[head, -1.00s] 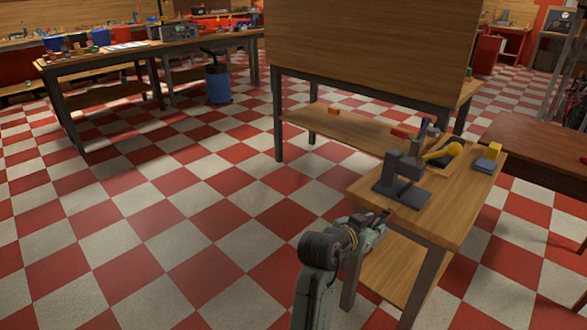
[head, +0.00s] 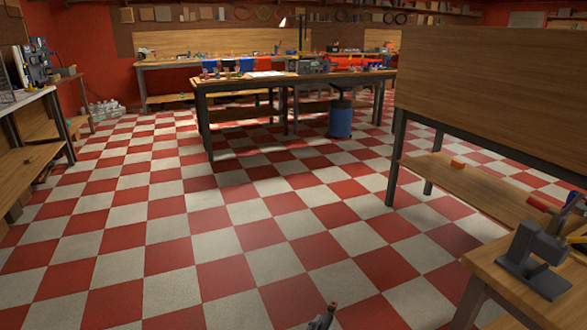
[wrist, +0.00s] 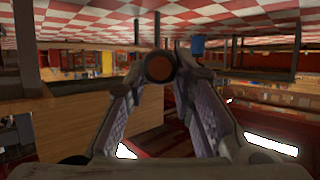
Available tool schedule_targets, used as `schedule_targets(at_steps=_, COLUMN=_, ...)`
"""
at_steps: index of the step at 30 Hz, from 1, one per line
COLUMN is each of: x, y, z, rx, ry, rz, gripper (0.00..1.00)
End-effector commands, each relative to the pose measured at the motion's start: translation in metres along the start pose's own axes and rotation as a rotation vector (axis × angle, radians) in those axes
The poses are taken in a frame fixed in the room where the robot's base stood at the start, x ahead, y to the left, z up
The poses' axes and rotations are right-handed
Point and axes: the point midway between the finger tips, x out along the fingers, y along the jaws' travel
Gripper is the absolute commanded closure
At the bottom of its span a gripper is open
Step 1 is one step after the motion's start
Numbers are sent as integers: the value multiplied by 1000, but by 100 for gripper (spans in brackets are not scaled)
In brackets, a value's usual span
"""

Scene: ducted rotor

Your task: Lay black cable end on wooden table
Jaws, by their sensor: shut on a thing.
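In the wrist view my gripper (wrist: 160,82) is shut on a round dark piece with an orange-brown face (wrist: 161,68), taken to be the black cable end; no length of cable shows behind it. In the head view only the tip of my gripper (head: 319,322) shows at the bottom edge, with the small dark piece (head: 332,309) above it, over the floor. A small wooden table (head: 483,259) bearing a grey press stands at the right. A longer wood-topped table (head: 225,82) stands at the back. I cannot tell which is the named table.
A grey press (head: 535,262) stands on the small table. A tall wooden panel (head: 490,95) with a lower shelf (head: 470,190) stands behind it. A blue bin (head: 340,120) is by the back table. A bench (head: 25,110) lines the left. The checkered floor between is clear.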

Motion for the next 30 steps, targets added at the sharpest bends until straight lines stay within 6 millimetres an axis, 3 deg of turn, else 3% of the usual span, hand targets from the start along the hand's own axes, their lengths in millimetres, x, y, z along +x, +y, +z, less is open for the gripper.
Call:
schedule_targets(at_steps=3, x=-18, y=-37, z=19, rx=-27, ry=-1, rz=-65, gripper=100)
schedule_targets(at_steps=6, x=-28, y=-56, z=27, rx=-41, ry=0, rz=-98, gripper=100)
schedule_targets(at_steps=11, x=-34, y=-68, z=32, rx=-50, ry=2, rz=-118, gripper=100)
schedule_targets(at_steps=18, x=-32, y=-65, z=30, rx=-49, ry=3, rz=-112, gripper=100)
schedule_targets(at_steps=23, x=-16, y=-34, z=15, rx=-28, ry=6, rz=-60, gripper=100)
schedule_targets(at_steps=26, x=2, y=3, z=-5, rx=-1, ry=9, rz=5, gripper=100)
schedule_targets(at_steps=30, x=23, y=68, z=-40, rx=48, ry=10, rz=120, gripper=100)
